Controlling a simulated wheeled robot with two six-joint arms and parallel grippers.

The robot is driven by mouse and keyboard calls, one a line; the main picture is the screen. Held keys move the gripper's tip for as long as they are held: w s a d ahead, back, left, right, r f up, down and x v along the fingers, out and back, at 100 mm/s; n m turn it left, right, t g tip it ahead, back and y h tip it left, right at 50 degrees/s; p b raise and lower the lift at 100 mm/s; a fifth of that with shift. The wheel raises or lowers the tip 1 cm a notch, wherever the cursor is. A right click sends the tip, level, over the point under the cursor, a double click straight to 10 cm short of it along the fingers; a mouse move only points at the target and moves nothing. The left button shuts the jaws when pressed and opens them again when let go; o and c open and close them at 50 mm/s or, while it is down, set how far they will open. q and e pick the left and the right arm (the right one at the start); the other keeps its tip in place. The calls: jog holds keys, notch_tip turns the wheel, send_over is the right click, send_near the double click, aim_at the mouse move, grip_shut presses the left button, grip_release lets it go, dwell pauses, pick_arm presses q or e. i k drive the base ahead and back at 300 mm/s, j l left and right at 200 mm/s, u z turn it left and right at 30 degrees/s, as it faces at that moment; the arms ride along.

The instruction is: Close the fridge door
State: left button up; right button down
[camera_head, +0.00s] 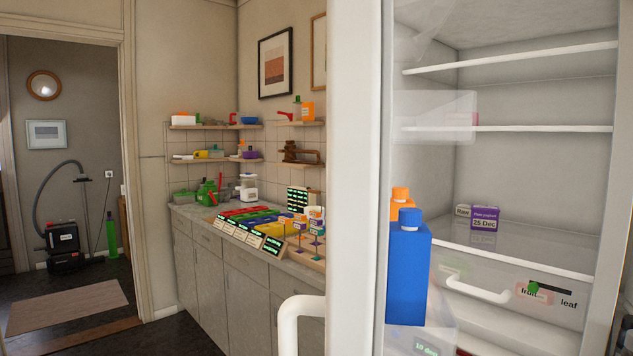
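The fridge door (354,150) stands open, seen nearly edge-on at the middle of the head view. Its white curved handle (290,325) juts out to the left near the bottom edge. The inner side of the door carries a blue bottle (408,270) and an orange-capped bottle (400,205) behind it. The open fridge interior (540,100) fills the right side, with white shelves and a lower drawer. Neither of my grippers shows in this view.
Inside the fridge, a purple box (485,217) stands on a shelf above the drawer (520,285). To the left, a counter (230,235) holds several coloured trays.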

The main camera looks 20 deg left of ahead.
aim_at(360, 61)
jog(key=k+j+z, duration=0.1)
jog(key=j, duration=0.65)
jog(key=k+l, duration=0.1)
jog(key=l, duration=1.15)
jog(key=k+l, duration=0.15)
jog(key=l, duration=0.5)
jog(key=l+u, duration=0.15)
jog(key=u, duration=2.3)
